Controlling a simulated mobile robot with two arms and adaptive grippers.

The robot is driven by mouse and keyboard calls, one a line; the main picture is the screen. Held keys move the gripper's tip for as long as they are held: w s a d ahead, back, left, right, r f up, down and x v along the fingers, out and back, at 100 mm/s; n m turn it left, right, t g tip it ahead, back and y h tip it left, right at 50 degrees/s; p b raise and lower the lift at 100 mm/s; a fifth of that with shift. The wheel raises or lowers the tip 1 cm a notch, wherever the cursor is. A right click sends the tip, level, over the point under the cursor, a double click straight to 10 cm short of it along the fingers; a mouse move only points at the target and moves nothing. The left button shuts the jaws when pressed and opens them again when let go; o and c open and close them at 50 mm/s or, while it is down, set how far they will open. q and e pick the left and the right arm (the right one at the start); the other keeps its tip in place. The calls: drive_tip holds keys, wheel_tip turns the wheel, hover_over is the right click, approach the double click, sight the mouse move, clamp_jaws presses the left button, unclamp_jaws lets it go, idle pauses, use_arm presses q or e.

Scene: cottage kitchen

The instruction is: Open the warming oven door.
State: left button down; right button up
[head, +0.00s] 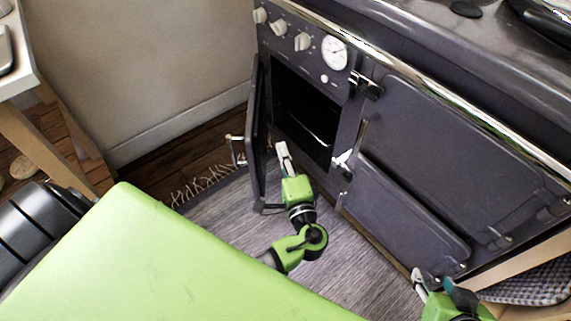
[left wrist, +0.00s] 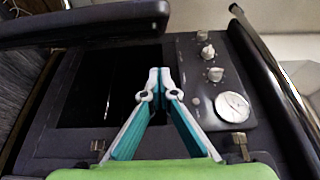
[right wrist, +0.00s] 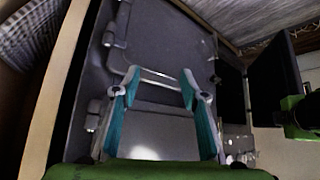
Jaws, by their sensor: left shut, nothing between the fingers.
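The warming oven door (head: 257,130) is the narrow dark door at the left of the range. It stands swung wide open, seen nearly edge-on, with a metal handle (head: 237,152) on its outer side. The dark oven cavity (head: 305,112) is exposed. My left gripper (head: 282,150) is beside the inner face of the door, in front of the opening. In the left wrist view its fingertips (left wrist: 159,75) are together and empty, with the door (left wrist: 85,22) across the top. My right gripper (right wrist: 157,78) is open and empty, facing the right-hand doors of the range.
Knobs (head: 281,27) and a white dial (head: 334,53) sit above the opening. Two closed doors, upper (head: 440,150) and lower (head: 405,215), are to the right. A grey rug (head: 345,262) covers the floor. A pale table (head: 18,50) stands at far left.

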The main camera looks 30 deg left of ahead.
sight(251, 132)
use_arm(q)
drive_tip(key=shift+w+a, duration=0.15)
drive_tip(key=shift+a, duration=1.3)
drive_tip(key=shift+w+a, duration=0.1)
drive_tip(key=shift+a, duration=1.35)
use_arm(e)
drive_tip(key=shift+w+a+r+t, duration=0.3)
drive_tip(key=shift+w+r+t, duration=0.3)
drive_tip(key=shift+w, duration=0.3)
